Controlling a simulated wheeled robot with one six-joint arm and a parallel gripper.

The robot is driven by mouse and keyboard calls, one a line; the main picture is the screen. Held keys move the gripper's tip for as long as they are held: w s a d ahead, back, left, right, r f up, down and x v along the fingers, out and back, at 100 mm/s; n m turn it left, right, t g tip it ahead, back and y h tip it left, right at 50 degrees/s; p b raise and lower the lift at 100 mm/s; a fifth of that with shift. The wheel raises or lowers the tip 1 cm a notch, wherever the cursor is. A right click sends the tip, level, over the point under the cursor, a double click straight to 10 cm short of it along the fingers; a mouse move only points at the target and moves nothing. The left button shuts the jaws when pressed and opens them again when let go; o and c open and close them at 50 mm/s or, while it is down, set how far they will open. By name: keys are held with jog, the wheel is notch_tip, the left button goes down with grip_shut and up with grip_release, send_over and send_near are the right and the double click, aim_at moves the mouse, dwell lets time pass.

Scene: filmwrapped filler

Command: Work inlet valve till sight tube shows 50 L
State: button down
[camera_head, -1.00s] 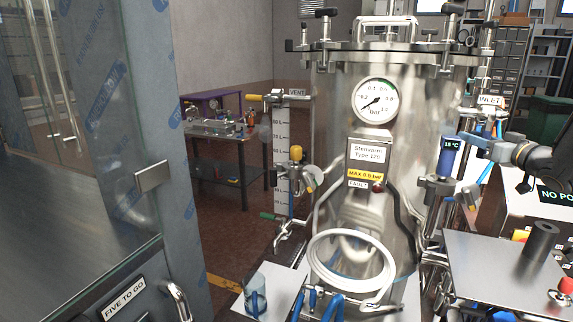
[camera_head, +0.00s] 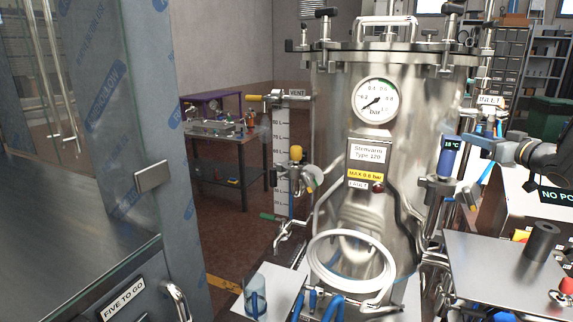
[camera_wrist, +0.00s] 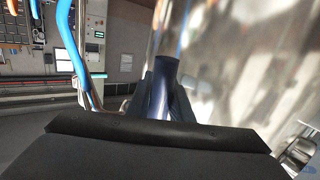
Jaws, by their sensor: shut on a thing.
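The steel vessel (camera_head: 335,110) stands in the middle of the head view. Its sight tube scale (camera_head: 282,150) runs down the left side. Blue shows in the tube's lower part (camera_head: 291,205); the small litre marks are too fine for an exact reading. The INLET label (camera_head: 490,100) is at the vessel's right. My gripper (camera_head: 474,142) is below that label, reaching in from the right. The valve body is mostly hidden.
A pressure gauge (camera_head: 376,101) and a MAX 0.6 bar plate (camera_head: 367,174) are on the vessel's front. A blue temperature display (camera_head: 450,157) is close beside my gripper. A steel shelf (camera_head: 500,265) is below right, and a blue hose (camera_wrist: 72,45) is near in the wrist view.

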jog(key=shift+s+d+r+n+g+h+p, duration=0.1)
jog(key=shift+s+d+n+g+h+p, duration=0.15)
jog(key=shift+d+n+g+h+p, duration=0.55)
jog(key=shift+s+d+r+n+g+h+p, duration=0.15)
jog(key=shift+d+n+g+p, duration=0.25)
jog(key=shift+d+n+p, duration=0.85)
jog(key=shift+s+d+r+n+g+h+p, duration=0.25)
jog(key=shift+n+g+h+p, duration=0.35)
jog(key=shift+p, duration=0.95)
jog(key=shift+f, duration=0.2)
jog(key=shift+a+f, duration=0.1)
jog(key=shift+a, duration=0.05)
dwell(0.9)
jog(key=shift+w+a+f+m+t+y+b, duration=0.1)
jog(key=shift+w+a+m+t+y+b, duration=0.15)
jog(key=shift+a+m+t+y+b, duration=0.6)
jog(key=shift+w+a+m+t+y+b, duration=0.25)
jog(key=shift+a+m+t+b, duration=0.4)
jog(key=shift+m+b, duration=0.9)
jog(key=shift+w+a+f+m+t+y+b, duration=0.1)
jog(key=shift+w+a+m+t+y+b, duration=0.15)
jog(key=shift+a+m+t+y+b, duration=1)
jog(key=shift+d+r+n+g+h+b, duration=0.1)
jog(key=shift+d+n+g+h+b, duration=0.2)
jog(key=shift+n+g+h+b, duration=0.35)
